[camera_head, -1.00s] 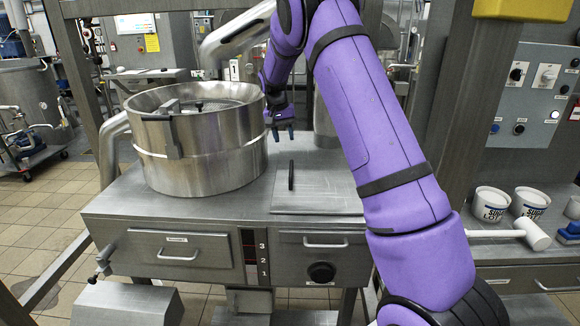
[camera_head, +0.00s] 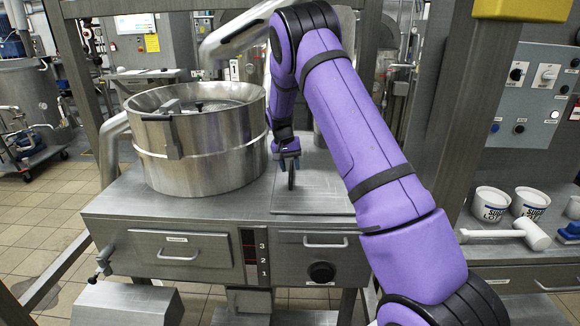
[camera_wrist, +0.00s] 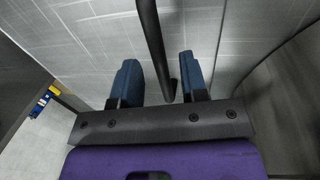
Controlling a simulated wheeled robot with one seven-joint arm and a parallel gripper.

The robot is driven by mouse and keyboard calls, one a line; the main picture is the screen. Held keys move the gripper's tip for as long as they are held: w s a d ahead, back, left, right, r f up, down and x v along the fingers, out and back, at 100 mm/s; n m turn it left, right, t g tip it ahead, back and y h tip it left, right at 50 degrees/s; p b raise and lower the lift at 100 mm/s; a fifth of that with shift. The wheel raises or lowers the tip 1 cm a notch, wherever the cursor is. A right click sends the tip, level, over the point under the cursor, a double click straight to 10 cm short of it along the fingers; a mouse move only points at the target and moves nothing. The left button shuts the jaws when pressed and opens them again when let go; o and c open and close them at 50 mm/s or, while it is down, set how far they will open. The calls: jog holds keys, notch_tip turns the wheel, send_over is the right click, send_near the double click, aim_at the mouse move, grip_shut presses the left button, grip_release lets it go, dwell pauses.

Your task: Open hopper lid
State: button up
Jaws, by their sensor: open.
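The hopper lid (camera_head: 325,192) is a flat steel plate lying closed on the cabinet top, right of the big round drum. Its upright black bar handle (camera_head: 291,176) stands near the plate's left side. My gripper (camera_head: 289,162) is over the lid at this handle, pointing down. In the wrist view, the two blue fingers of my gripper (camera_wrist: 159,64) are apart, and the black handle (camera_wrist: 152,42) runs between them, nearer the right finger. Contact with either finger cannot be made out. The brushed steel lid (camera_wrist: 85,40) fills much of that view.
The round steel drum (camera_head: 200,150) stands close left of my gripper. A steel frame post (camera_head: 450,110) rises at the right. White tubs (camera_head: 490,203) and a white mallet (camera_head: 525,234) sit on the right bench. Drawers are in the cabinet front (camera_head: 180,250).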

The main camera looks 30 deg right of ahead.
jog(key=shift+f, duration=0.15)
jog(key=shift+c, duration=0.4)
grip_shut()
